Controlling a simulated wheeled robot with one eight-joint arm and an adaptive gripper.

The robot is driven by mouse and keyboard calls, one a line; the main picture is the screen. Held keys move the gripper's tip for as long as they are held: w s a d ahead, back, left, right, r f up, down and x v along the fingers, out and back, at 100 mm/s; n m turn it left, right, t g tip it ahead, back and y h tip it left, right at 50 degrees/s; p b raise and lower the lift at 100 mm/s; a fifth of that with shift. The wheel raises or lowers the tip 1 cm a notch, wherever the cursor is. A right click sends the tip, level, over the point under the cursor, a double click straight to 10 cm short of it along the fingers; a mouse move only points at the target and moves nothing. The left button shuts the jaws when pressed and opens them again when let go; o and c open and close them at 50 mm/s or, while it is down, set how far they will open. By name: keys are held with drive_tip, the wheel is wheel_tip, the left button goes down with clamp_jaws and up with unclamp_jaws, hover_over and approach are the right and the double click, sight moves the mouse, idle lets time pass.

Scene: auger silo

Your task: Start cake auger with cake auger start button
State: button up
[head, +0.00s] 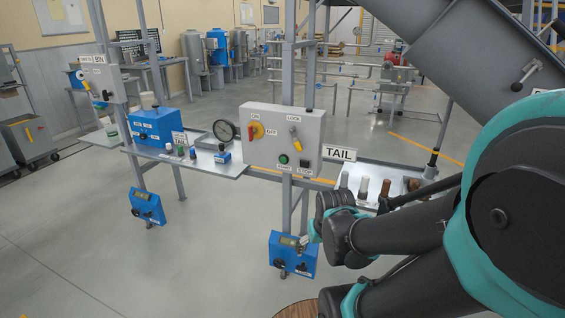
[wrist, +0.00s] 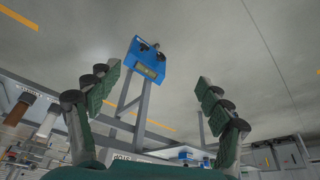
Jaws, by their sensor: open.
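A grey control box (head: 281,139) hangs on a frame, with a TAIL sign (head: 340,154) at its right. A green START button (head: 283,159) sits low on its face, beside a dark STOP button (head: 304,163). No label reading "cake" is legible. My gripper (wrist: 160,98) is open and empty in the wrist view. A blue box (head: 292,254) hangs below the panel; it shows upside down beyond my fingers in the wrist view (wrist: 148,62). My gripper is below and right of the START button.
A shelf (head: 215,168) at left holds a blue box (head: 157,127), a gauge (head: 224,131) and small bottles. A right shelf holds several sample tubes (head: 364,188). A second box marked BIN (head: 101,79) stands far left. A large grey chute slopes overhead at right.

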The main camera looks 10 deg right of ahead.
clamp_jaws()
idle(0.3)
idle(1.2)
